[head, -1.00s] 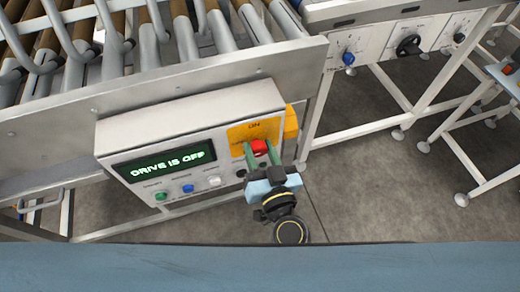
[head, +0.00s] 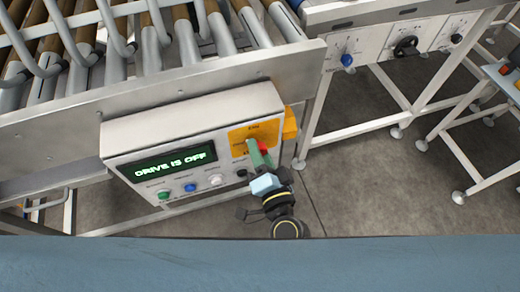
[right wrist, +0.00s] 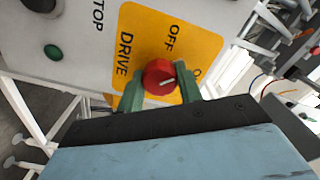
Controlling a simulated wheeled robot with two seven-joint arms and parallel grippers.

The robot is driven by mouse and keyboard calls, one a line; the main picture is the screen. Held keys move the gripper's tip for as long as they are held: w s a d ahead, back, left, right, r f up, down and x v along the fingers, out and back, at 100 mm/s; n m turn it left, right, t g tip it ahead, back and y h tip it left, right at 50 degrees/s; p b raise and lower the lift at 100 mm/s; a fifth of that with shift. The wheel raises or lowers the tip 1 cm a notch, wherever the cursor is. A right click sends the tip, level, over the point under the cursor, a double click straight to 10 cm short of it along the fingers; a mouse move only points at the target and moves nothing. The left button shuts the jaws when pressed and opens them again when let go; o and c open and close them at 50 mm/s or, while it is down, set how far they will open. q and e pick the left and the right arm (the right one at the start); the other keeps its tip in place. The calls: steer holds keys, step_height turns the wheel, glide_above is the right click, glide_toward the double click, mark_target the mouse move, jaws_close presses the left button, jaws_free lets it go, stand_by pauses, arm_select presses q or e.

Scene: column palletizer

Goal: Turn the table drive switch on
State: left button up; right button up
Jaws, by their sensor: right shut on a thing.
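The table drive switch is a red rotary knob (head: 263,147) on a yellow plate (head: 240,137) at the right of the white control box. In the right wrist view the knob (right wrist: 159,75) sits between the two green fingers of my right gripper (right wrist: 160,90), which is shut on it. Its white mark slants toward the right, where a label starting with "O" is partly hidden; "OFF" is above. In the head view my right gripper (head: 259,153) covers part of the knob. The display (head: 175,160) reads "DRIVE IS OFF". My left gripper is out of view.
Green (head: 164,196), blue (head: 190,187) and white (head: 215,180) buttons line the box below the display. A roller conveyor (head: 150,75) stands above and behind. Another panel with knobs (head: 407,46) is at upper right. Open floor lies right of the box.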

steer(key=m, duration=0.4)
steer(key=shift+m, duration=0.3)
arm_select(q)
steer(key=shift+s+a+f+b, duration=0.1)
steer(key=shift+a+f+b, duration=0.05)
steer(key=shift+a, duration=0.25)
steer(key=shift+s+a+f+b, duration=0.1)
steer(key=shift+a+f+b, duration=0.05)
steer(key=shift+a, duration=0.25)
arm_select(e)
steer(key=shift+m, duration=2)
steer(key=o, duration=1)
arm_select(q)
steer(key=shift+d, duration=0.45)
arm_select(e)
steer(key=shift+s, duration=0.1)
